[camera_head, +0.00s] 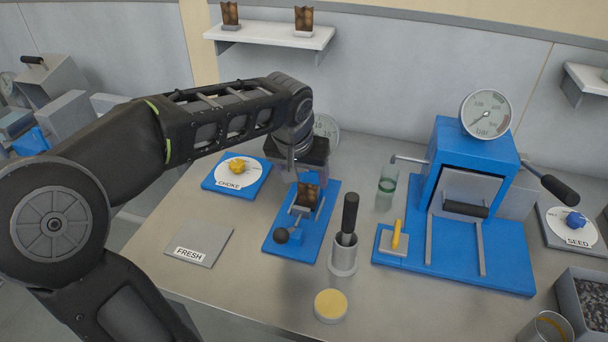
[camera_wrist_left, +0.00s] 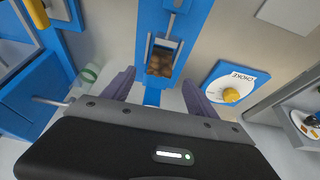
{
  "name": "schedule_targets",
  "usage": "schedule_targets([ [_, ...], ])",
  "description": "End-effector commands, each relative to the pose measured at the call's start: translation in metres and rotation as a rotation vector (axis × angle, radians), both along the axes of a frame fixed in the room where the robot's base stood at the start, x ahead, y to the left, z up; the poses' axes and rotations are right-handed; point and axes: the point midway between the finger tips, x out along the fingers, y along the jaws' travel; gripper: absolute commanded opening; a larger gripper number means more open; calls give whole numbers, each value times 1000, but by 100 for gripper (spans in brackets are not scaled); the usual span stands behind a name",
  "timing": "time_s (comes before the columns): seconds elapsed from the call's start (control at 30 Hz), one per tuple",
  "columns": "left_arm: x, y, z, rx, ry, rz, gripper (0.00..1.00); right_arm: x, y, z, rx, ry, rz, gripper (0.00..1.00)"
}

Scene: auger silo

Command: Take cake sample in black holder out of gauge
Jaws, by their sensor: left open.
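The blue gauge (camera_head: 283,235) stands mid-table, with a black ball knob at its front and a round dial (camera_head: 326,128) behind, partly hidden by my arm. A brown cake sample (camera_head: 307,194) sits upright in the gauge's cradle; it also shows in the left wrist view (camera_wrist_left: 160,62). I cannot tell its holder's colour there. My left gripper (camera_head: 305,172) is open above and behind the sample. In the left wrist view its purple fingers (camera_wrist_left: 158,80) are spread, with the sample ahead between them and apart from both. My right gripper is not in view.
Two more brown samples (camera_head: 230,14) (camera_head: 304,19) stand on the wall shelf (camera_head: 268,37). A CHOKE dial (camera_head: 236,176) and grey FRESH plate (camera_head: 199,243) lie left of the gauge. A metal cup with a black-handled tool (camera_head: 344,256) and a blue press (camera_head: 455,249) are on the right.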

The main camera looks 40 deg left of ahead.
Motion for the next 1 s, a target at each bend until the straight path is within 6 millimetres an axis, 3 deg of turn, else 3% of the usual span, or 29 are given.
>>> schedule_targets([
  [0.27, 6, 2, -17, 0, 4, 0, 67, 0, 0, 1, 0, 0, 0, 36],
  [0.7, 26, 10, -69, 0, 3, 0, 67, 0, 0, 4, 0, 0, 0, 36],
  [1.0, 28, 10, -72, 0, 0, 0, 67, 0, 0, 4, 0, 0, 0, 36],
])
